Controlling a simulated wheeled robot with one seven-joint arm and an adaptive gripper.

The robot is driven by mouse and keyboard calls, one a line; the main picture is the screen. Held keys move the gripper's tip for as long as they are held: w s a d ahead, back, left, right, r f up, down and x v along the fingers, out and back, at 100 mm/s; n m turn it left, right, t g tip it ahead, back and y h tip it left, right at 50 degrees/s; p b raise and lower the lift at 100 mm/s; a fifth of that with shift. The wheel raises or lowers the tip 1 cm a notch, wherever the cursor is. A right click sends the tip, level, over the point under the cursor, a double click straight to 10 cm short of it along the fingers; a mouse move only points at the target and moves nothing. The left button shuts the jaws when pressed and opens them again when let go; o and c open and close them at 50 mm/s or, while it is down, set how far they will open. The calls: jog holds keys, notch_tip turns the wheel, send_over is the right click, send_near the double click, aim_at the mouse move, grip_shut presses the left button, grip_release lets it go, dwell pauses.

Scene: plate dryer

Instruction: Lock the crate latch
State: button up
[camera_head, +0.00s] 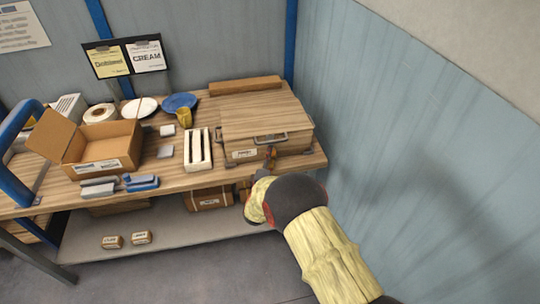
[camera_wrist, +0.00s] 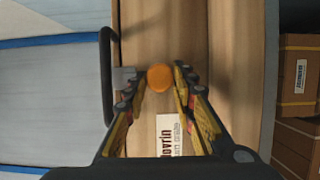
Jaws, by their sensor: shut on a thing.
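The wooden crate (camera_head: 240,125) stands at the right end of the workbench, its flat lid down. A dark handle (camera_head: 284,136) runs along the lid's front edge; it also shows in the wrist view (camera_wrist: 106,90). In the wrist view, a round orange latch knob (camera_wrist: 160,77) sits on the crate's front face, beside a small grey metal plate (camera_wrist: 122,77). My gripper (camera_head: 270,160) is at the crate's front, its fingertips (camera_wrist: 159,84) closed around the knob's sides. The latch parts behind the knob are hidden.
A white slotted rack (camera_head: 198,149) stands left of the crate, with an open cardboard box (camera_head: 103,143) farther left. A blue plate (camera_head: 179,102) and yellow cup (camera_head: 184,117) are behind. The wall (camera_head: 400,130) bounds the right side. Boxes (camera_head: 209,199) sit on the lower shelf.

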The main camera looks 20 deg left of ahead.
jog(key=shift+a+f, duration=0.1)
jog(key=o, duration=1.1)
jog(key=shift+o, duration=0.2)
jog(key=s+d, duration=0.2)
jog(key=s, duration=0.9)
jog(key=shift+s, duration=0.4)
